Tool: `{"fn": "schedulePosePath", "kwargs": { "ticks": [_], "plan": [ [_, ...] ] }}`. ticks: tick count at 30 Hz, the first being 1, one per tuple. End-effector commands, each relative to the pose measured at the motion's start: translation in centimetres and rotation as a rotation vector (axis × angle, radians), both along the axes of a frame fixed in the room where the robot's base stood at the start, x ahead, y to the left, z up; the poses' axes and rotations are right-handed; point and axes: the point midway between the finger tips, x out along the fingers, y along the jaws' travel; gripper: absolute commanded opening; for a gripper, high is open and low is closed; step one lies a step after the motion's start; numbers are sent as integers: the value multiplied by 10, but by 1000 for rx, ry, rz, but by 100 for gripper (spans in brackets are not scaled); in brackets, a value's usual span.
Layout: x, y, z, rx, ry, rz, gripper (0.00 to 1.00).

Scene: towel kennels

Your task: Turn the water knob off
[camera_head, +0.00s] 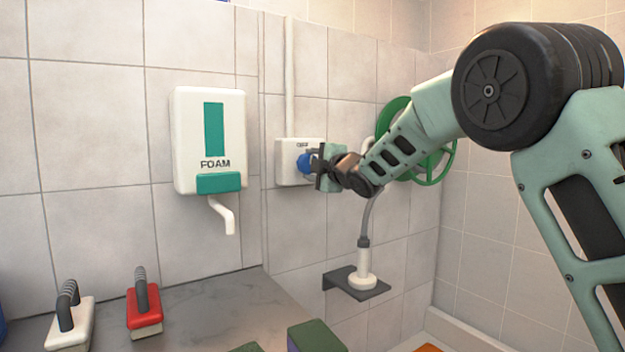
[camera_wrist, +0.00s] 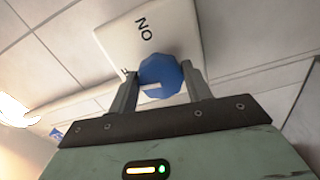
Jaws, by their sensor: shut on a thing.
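The water knob (camera_head: 304,163) is a blue round knob on a white wall plate (camera_head: 287,176) in the middle of the head view. In the wrist view the blue knob (camera_wrist: 162,76) has a short white mark, and the white plate (camera_wrist: 125,32) shows the letters "ON" upside down beside it. Other lettering is partly hidden. My gripper (camera_head: 318,165) reaches in from the right. In the wrist view my gripper (camera_wrist: 160,92) has one finger on each side of the knob and is shut on it.
A white foam dispenser (camera_head: 209,140) hangs on the wall to the left. A green hose reel (camera_head: 436,165) is behind my arm. A spray nozzle (camera_head: 363,270) stands on a dark bracket (camera_head: 340,280) below. Red (camera_head: 144,308) and white (camera_head: 70,325) brushes lie on the grey counter (camera_head: 215,310).

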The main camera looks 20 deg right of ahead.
Motion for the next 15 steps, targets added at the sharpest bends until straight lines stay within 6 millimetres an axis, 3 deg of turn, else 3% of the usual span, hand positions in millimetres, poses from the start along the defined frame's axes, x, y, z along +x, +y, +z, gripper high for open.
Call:
{"fn": "schedulePosePath", "kwargs": {
  "ticks": [15],
  "plan": [
    [0,1,-1,-139,-43,1,26]
  ]
}}
